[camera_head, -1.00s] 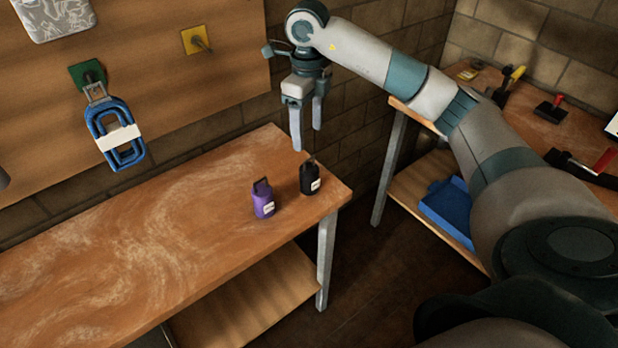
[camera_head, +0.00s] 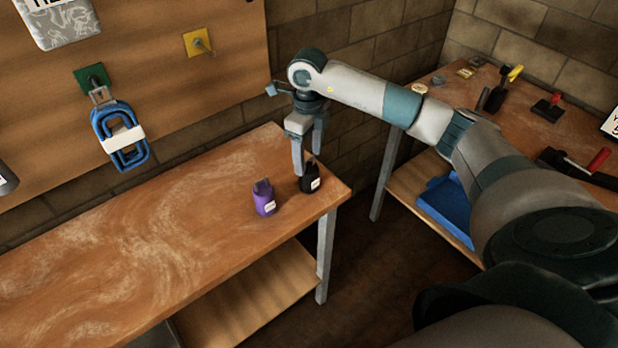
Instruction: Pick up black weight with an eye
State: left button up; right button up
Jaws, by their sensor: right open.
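The black weight (camera_head: 309,184) stands upright near the right end of the wooden table and carries a white label. Its top eye is partly hidden by my right gripper. My right gripper (camera_head: 307,166) points down with its fingers open around the top of the weight, as far as this view shows. I cannot tell whether the fingers touch it. My left gripper is not in view.
A purple weight (camera_head: 264,198) with a white label stands just left of the black one. The table (camera_head: 130,245) is otherwise clear. Blue rings (camera_head: 120,137) hang from a green hook plate on the board. A second bench (camera_head: 560,75) with tools stands at the right.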

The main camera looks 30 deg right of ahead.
aim_at(309, 167)
jog(key=shift+s+f+p, duration=0.2)
jog(key=shift+f+p, duration=0.35)
notch_tip(309, 167, down, 3)
jog(key=shift+s+r+p, duration=0.1)
jog(key=shift+s+p, duration=0.05)
jog(key=shift+p, duration=0.7)
jog(key=shift+f, duration=0.55)
jog(key=c, duration=1.4)
